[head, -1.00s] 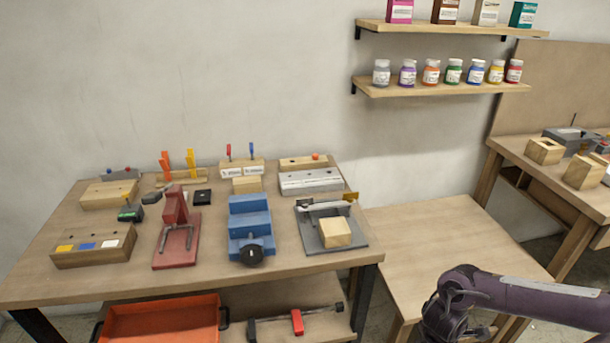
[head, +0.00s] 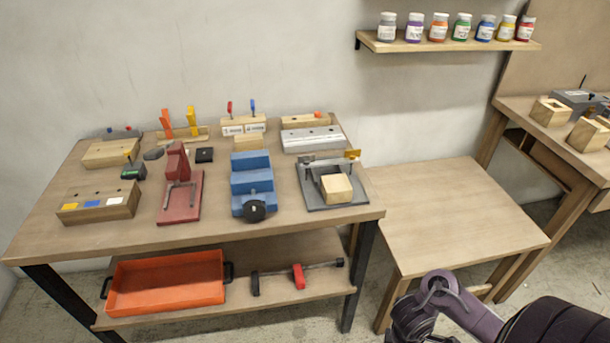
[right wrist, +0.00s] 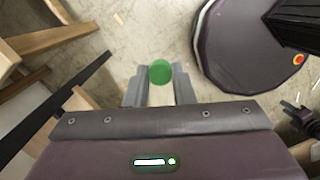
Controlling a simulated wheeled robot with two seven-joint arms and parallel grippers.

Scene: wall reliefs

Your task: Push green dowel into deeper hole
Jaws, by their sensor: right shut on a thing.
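In the right wrist view my right gripper (right wrist: 159,77) is shut on the green dowel (right wrist: 160,72), whose round end shows between the two grey fingers. It is over the floor, clear of any block. In the head view my right arm (head: 440,300) is at the lower right, below the bench, and its gripper is not visible. On the bench, a brown block with yellow, blue and white labels (head: 99,208), a pale wood block (head: 110,154) and a grey block (head: 312,139) show small holes. Hole depths cannot be told.
The bench (head: 130,238) also holds a red fixture (head: 180,200), a blue stepped vise (head: 252,185) and a grey plate with a wood cube (head: 337,188). An orange tray (head: 166,283) is on the lower shelf. A lower, empty table (head: 460,215) stands right of the bench.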

